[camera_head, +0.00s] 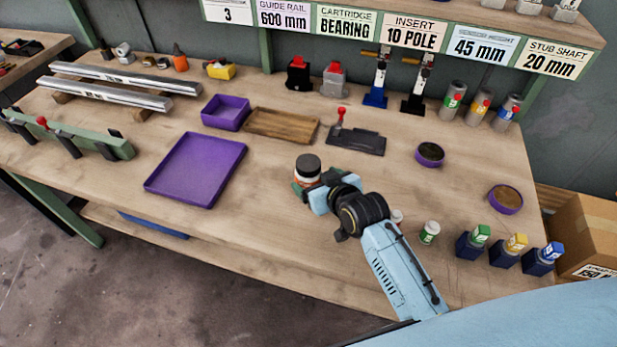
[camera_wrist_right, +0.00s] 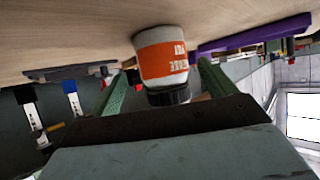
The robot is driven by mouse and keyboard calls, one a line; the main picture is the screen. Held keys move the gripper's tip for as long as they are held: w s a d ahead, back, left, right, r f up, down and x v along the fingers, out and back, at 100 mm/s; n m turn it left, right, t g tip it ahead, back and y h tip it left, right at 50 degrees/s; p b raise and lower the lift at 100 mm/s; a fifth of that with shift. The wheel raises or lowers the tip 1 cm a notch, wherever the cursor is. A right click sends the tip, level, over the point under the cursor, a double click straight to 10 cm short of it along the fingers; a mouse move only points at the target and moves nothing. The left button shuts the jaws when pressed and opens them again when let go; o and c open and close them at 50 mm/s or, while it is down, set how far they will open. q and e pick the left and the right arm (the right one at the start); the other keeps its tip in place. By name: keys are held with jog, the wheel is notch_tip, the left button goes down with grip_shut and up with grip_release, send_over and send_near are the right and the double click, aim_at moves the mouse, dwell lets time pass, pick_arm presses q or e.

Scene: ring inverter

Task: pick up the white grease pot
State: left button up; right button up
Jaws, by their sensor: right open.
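The white grease pot (camera_head: 308,176) stands on the bench, with a black lid and a white body partly hidden by my right gripper (camera_head: 312,192). In the right wrist view the pot (camera_wrist_right: 163,52) appears upside down, with an orange label reading grease pot. My right gripper (camera_wrist_right: 160,88) is open, with one green-padded finger on each side of the pot. Gaps show between the fingers and the pot, so I see no grip on it. My left gripper is not in view.
A purple tray (camera_head: 172,202) and a wooden tray (camera_head: 257,125) lie left of the pot. A black fixture with a red knob (camera_head: 358,142) is behind it. The bench front left of my gripper is clear.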

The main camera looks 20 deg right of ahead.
aim_at(308, 177)
jog(key=x, duration=0.2)
jog(key=b+x, duration=0.1)
jog(key=x, duration=0.1)
jog(key=shift+w+a+f, duration=0.1)
jog(key=shift+a+f, duration=0.1)
jog(key=shift+f, duration=0.15)
jog(key=c, duration=1.1)
